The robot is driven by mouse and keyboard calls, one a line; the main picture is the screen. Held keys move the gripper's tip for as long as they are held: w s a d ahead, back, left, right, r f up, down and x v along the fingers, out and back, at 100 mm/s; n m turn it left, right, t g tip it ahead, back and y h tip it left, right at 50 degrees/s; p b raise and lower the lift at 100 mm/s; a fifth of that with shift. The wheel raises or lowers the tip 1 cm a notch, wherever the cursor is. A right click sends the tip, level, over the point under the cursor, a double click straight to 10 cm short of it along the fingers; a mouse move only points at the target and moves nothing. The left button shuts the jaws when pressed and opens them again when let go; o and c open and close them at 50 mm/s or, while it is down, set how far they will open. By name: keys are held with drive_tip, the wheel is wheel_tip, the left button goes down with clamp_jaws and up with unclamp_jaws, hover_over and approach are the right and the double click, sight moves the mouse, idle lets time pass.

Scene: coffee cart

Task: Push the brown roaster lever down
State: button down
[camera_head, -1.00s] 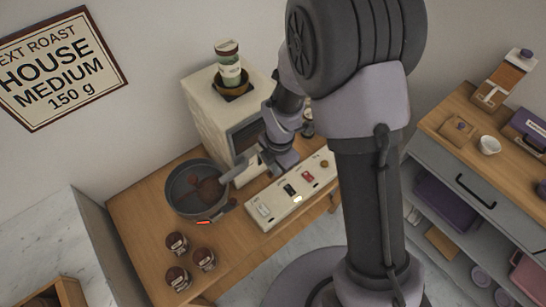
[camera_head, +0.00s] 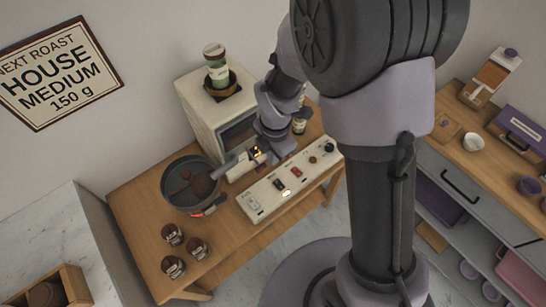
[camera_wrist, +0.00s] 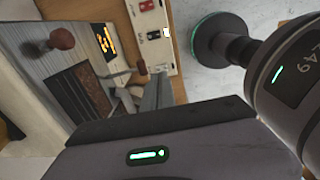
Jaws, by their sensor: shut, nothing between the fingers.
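The cream roaster (camera_head: 205,122) stands at the back of the wooden cart, with a hopper on top. In the wrist view, the roaster's grey front (camera_wrist: 45,68) carries an orange lit display. A brown round knob (camera_wrist: 61,38) on a short stem, which looks like the roaster lever, stands out left of the display. My gripper (camera_wrist: 140,82) is shut and empty in front of the roaster, right of the knob and apart from it. In the head view my wrist hides part of the roaster front, and I cannot make out the lever there.
A long switch panel (camera_head: 265,204) lies along the cart's front edge. A round dark pan (camera_head: 177,207) with brown contents is left of the roaster. Several brown-lidded jars (camera_head: 172,267) stand front left. A grey shelf unit (camera_head: 450,170) is at right.

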drive_tip(key=r, duration=0.1)
drive_tip(key=s+r, duration=0.1)
drive_tip(key=r, duration=0.1)
drive_tip(key=r+p, duration=0.1)
drive_tip(key=r, duration=0.1)
drive_tip(key=shift+s+r, duration=0.25)
drive_tip(key=shift+s, duration=0.05)
drive_tip(key=shift+d, duration=0.15)
